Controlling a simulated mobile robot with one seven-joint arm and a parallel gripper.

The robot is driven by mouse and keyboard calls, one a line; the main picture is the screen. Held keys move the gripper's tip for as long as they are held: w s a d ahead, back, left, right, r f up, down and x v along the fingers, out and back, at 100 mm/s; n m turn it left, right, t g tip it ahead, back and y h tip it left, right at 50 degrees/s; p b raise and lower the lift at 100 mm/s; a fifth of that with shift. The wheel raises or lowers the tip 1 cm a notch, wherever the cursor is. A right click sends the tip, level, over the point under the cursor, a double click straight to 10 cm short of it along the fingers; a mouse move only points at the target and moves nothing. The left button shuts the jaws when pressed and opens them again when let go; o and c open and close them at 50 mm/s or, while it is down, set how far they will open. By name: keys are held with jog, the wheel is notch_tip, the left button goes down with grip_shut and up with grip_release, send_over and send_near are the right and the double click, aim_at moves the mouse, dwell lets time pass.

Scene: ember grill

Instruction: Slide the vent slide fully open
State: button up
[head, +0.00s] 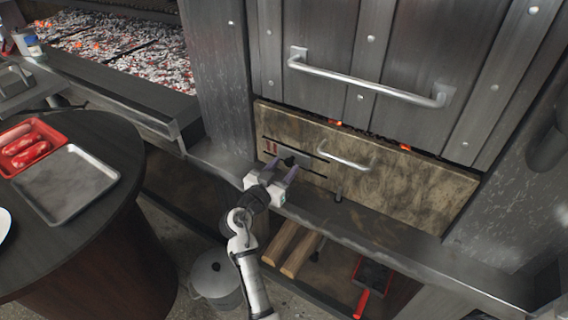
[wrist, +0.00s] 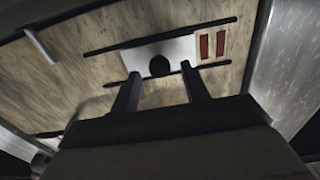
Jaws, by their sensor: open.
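The vent slide (head: 304,162) is a pale metal plate with a dark round knob, set between two dark rails on the lower tan panel. In the wrist view the slide (wrist: 178,48) has its knob (wrist: 160,66) near the middle of the plate. Two red slots or marks (head: 270,147) show at its left end in the head view, and at the right end (wrist: 211,45) in the wrist view. My gripper (head: 284,167) is open in front of the slide, with one finger to each side of the knob. Contact with the knob cannot be told.
A bar handle (head: 345,160) is on the same panel, right of the slide. A larger handle (head: 365,82) crosses the door above. A dark ledge (head: 380,225) runs below the panel. A round table (head: 95,215) with trays stands left. Glowing coals (head: 150,60) lie behind.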

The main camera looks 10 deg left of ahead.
aim_at(308, 163)
jog(key=shift+w+d, duration=0.15)
jog(key=shift+w, duration=0.3)
grip_shut()
jog(key=shift+s+d+f, duration=0.1)
jog(key=shift+d+f, duration=0.05)
jog(key=shift+d, duration=0.1)
jog(key=d+b, duration=0.1)
jog(key=d, duration=0.1)
jog(key=s+d+b, duration=0.1)
jog(key=d, duration=0.1)
jog(key=shift+s, duration=0.15)
jog(key=shift+s+d, duration=0.1)
jog(key=shift+d, duration=0.2)
grip_release()
jog(key=shift+d, duration=0.15)
